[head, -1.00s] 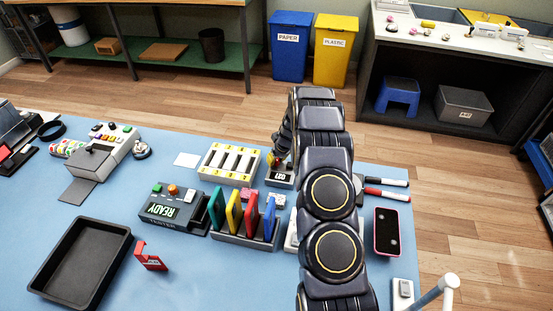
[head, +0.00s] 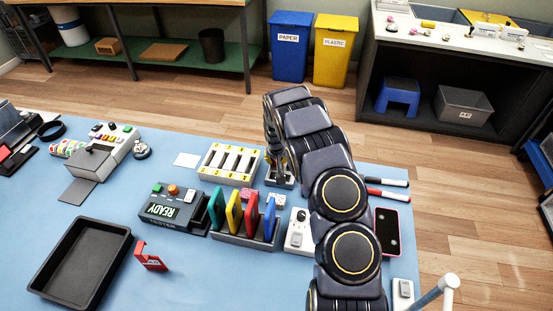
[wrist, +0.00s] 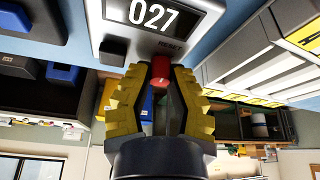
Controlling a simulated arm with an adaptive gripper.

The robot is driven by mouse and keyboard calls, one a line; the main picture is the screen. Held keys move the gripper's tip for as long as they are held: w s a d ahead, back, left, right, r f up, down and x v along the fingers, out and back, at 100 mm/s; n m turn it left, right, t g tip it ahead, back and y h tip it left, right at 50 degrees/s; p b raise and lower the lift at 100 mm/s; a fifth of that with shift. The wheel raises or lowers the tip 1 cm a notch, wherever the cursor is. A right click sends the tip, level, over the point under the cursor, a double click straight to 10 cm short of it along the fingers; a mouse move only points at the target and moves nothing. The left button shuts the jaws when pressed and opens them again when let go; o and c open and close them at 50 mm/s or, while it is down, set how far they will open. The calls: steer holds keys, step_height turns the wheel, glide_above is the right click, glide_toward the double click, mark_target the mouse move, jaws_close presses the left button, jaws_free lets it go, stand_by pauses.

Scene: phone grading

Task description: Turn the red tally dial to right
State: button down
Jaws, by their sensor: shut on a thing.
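The red tally dial (wrist: 160,74) sits on a light grey counter unit (wrist: 206,42) in the wrist view, below a dark display (wrist: 155,16) reading 027. My gripper (wrist: 160,68) has its yellow padded fingers on either side of the dial and is shut on it. The dial's pointer direction cannot be read. In the head view my gripper (head: 275,150) reaches down at a small unit (head: 283,184) behind the coloured slots. My wrist and fingers hide most of that unit and the dial there.
A yellow-marked rack (head: 229,164) stands just left of my gripper. Markers (head: 388,193) and a pink-edged phone (head: 387,232) lie right of my arm.

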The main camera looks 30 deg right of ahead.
steer(key=m+g+h, duration=0.1)
steer(key=m, duration=0.2)
steer(key=shift+w+m, duration=0.1)
steer(key=shift+m, duration=0.2)
steer(key=shift+f+m+g+h, duration=0.1)
steer(key=shift+m+g+h, duration=0.4)
steer(key=shift+m, duration=1.3)
steer(key=shift+a, duration=0.1)
